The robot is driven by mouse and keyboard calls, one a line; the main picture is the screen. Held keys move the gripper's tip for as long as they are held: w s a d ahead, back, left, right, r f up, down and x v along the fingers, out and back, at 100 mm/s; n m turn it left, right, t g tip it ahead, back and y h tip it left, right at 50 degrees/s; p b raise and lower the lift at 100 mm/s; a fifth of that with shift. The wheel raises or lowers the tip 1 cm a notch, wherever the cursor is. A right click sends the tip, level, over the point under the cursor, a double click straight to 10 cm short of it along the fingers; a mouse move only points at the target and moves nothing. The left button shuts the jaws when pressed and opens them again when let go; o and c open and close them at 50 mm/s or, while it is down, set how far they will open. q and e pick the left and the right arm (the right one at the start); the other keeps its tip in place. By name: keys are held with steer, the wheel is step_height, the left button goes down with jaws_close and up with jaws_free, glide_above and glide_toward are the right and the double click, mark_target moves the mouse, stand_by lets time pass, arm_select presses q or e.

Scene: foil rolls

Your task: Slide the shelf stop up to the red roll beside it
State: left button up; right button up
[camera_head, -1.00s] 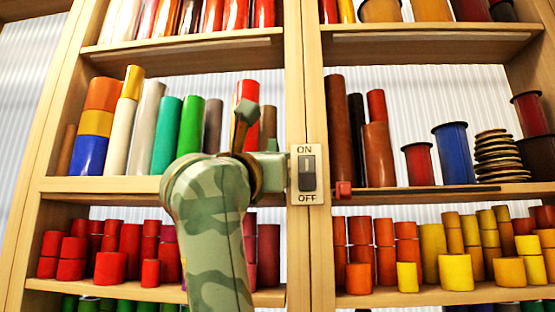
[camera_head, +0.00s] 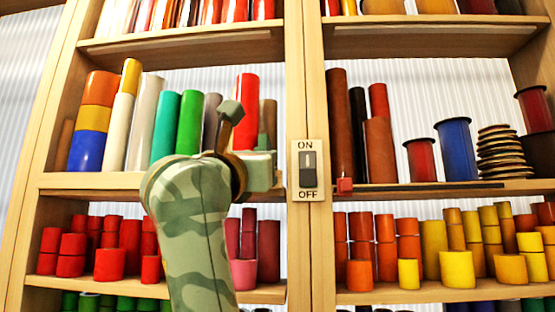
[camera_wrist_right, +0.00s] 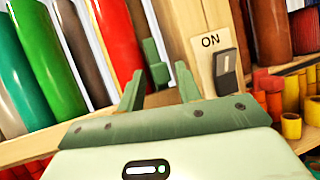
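The red roll (camera_head: 246,105) stands upright on the left bay's middle shelf; it also shows in the right wrist view (camera_wrist_right: 116,38). The shelf stop, a green piece with a thin upright plate and a blockier base (camera_wrist_right: 152,58), stands just right of the roll in the right wrist view. Any gap between them is too narrow to judge. My right gripper (camera_wrist_right: 160,70) is open, its two fingers spread toward the stop, which shows between and beyond them; no contact is visible. In the head view my right gripper (camera_head: 260,165) covers the shelf's front edge. My left gripper is not in view.
A brown roll (camera_head: 269,115) stands behind the stop. Green (camera_head: 190,122) and grey (camera_head: 211,118) rolls stand left of the red roll. A wooden post (camera_head: 310,100) with an ON/OFF switch (camera_head: 308,170) borders the bay on the right. Short rolls fill the shelf below.

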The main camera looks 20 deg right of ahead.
steer(key=b+v, duration=0.3)
steer(key=v, duration=0.6)
steer(key=shift+b, duration=0.4)
